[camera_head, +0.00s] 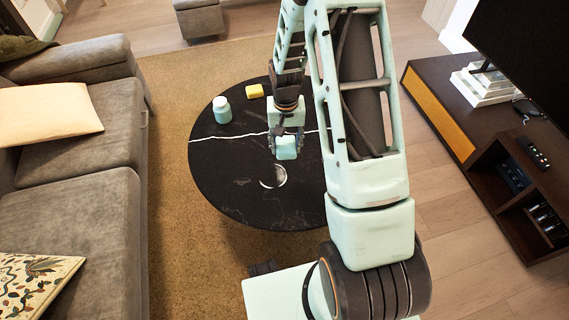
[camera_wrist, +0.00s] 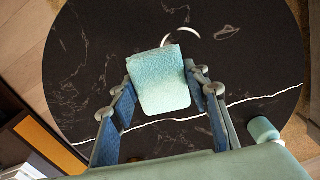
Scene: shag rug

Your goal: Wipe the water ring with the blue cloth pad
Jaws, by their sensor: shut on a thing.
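A pale blue-green cloth pad (camera_head: 286,151) is between the fingers of my gripper (camera_head: 287,143), over the round black table (camera_head: 225,172). In the wrist view my gripper (camera_wrist: 160,84) is shut on the pad (camera_wrist: 161,92), which sticks out beyond the fingertips. The water ring (camera_head: 278,178) shows as a pale, broken arc on the tabletop, just on the near side of the pad. In the wrist view the ring (camera_wrist: 186,32) lies just beyond the pad's far edge, which may hide part of it. The pad looks held above the table.
A white vein crosses the black top. A grey sofa (camera_head: 90,200) is left, a dark TV cabinet (camera_head: 465,140) right. The near tabletop is clear.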

